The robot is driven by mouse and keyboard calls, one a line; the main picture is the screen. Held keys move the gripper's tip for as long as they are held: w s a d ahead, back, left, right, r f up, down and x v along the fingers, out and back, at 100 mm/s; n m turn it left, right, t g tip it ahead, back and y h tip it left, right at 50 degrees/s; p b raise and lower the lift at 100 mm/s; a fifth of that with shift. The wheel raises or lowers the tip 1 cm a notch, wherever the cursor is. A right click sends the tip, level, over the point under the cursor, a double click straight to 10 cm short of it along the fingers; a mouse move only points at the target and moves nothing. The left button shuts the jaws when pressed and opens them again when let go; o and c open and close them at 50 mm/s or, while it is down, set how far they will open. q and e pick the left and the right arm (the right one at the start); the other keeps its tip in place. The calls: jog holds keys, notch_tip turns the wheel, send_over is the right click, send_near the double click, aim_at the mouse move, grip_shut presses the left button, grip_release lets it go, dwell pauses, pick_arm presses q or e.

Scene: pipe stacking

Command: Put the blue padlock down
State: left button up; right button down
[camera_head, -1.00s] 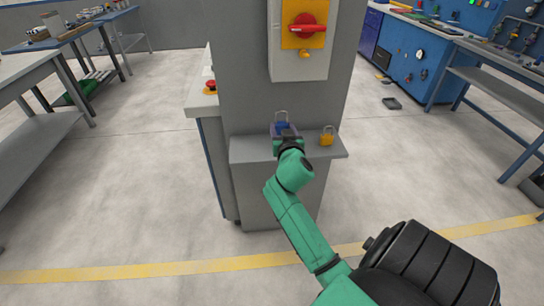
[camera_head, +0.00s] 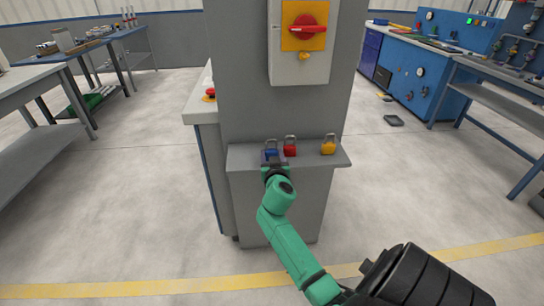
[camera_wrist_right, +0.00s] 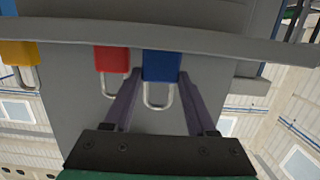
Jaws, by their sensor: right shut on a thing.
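The blue padlock (camera_head: 271,153) is upright at the left part of the small grey shelf (camera_head: 245,157), its shackle up. In the right wrist view, which is upside down, the blue padlock (camera_wrist_right: 162,66) sits between the two fingers. My right gripper (camera_head: 273,162) is shut on it. The gripper's fingers also show in the wrist view (camera_wrist_right: 160,80). The padlock's base is at the shelf's level, but I cannot tell whether it touches. My left gripper is not in view.
A red padlock (camera_head: 290,150) stands close to the right of the blue one, and a yellow padlock (camera_head: 328,148) stands farther right. The grey cabinet (camera_head: 240,100) rises behind the shelf, with a red rotary switch (camera_head: 307,24) above. The shelf's left end is narrow.

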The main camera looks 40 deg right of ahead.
jog(key=shift+c, duration=1)
grip_release()
jog(key=shift+f, duration=0.1)
jog(key=shift+r+p, duration=0.25)
jog(key=shift+p, duration=0.05)
jog(key=b+v, duration=0.1)
jog(key=v, duration=1.1)
jog(key=w+a+f+n+g+y, duration=0.1)
jog(key=a+f+n+y, duration=0.15)
jog(key=f, duration=0.65)
jog(key=w+a+f+n+g+y, duration=0.15)
jog(key=a+f, duration=0.25)
jog(key=f, duration=0.5)
jog(key=s+a+f+n+g+y, duration=0.2)
jog(key=s+a+f, duration=0.15)
jog(key=f, duration=0.65)
jog(key=s+a+f+n+g+y, duration=0.1)
jog(key=s+a+f+y, duration=0.15)
jog(key=s+f, duration=0.45)
jog(key=s+f+n+g, duration=0.1)
jog(key=s+f+g, duration=0.2)
jog(key=s+f, duration=0.6)
jog(key=s+f+n+g+y, duration=0.1)
jog(key=s+f+g, duration=0.2)
jog(key=s+f, duration=0.6)
jog(key=s, duration=0.7)
jog(key=shift+d+f+n, duration=0.25)
jog(key=shift+f+n, duration=0.15)
